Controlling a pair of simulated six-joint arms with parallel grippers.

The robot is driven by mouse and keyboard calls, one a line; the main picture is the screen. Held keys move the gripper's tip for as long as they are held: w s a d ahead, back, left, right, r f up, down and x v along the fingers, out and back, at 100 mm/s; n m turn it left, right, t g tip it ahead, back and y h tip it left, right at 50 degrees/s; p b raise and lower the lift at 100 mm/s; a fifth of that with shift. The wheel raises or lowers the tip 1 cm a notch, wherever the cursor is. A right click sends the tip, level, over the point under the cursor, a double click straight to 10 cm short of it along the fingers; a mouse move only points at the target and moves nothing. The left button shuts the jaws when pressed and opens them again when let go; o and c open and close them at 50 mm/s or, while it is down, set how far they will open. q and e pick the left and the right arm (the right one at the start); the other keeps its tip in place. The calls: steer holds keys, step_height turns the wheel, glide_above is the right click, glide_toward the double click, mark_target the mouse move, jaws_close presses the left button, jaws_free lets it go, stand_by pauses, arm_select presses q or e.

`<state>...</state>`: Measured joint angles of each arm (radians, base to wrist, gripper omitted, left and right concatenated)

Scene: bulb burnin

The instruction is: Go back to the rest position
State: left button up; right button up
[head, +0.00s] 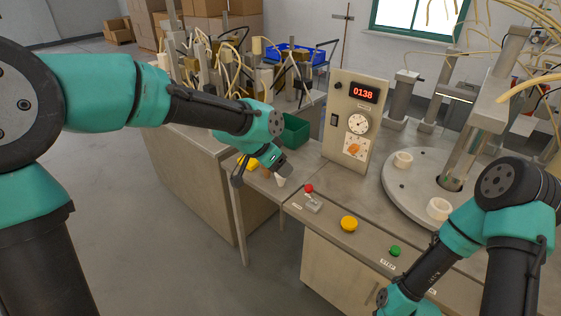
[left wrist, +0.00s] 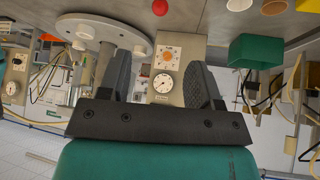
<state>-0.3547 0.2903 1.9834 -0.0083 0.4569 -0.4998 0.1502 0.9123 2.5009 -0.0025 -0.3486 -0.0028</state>
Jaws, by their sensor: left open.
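My left gripper (head: 263,170) is over the near edge of the bench, left of the control box. In the left wrist view its two dark fingers (left wrist: 160,85) stand apart with nothing held between them. Close to it in the head view are a white cup (head: 280,181) and a yellow cup (head: 252,164). The white cup (left wrist: 238,4) and an orange cup (left wrist: 273,7) also show at the top of the left wrist view, apart from the fingers. My right arm comes in at the lower right; its gripper is out of view.
The control box (head: 352,122) reads 0138. A red-knobbed lever (head: 309,188), a yellow button (head: 349,223) and a green button (head: 394,251) sit along the bench front. A round plate (head: 397,187) with white sockets stands at right. A green bin (head: 296,130) is behind my left gripper.

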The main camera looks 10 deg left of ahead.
arm_select(q)
steer(key=s+a+f+n+g+y, duration=0.1)
steer(key=s+a+f+n, duration=0.15)
steer(key=f, duration=0.95)
steer(key=s+a+f+n, duration=0.1)
steer(key=a+f+n, duration=0.15)
steer(key=f, duration=0.85)
steer(key=s+a+f+n+g, duration=0.1)
steer(key=s+a+f+n, duration=0.2)
steer(key=s+f, duration=0.5)
steer(key=s+a+f+n+g, duration=0.1)
steer(key=s+a+f+n, duration=0.1)
steer(key=s+f, duration=0.7)
step_height(320, 180, down, 2)
steer(key=shift+s+a+n+g+y, duration=0.25)
steer(key=shift+a+n+g+y, duration=0.05)
steer(key=shift+a+n, duration=0.15)
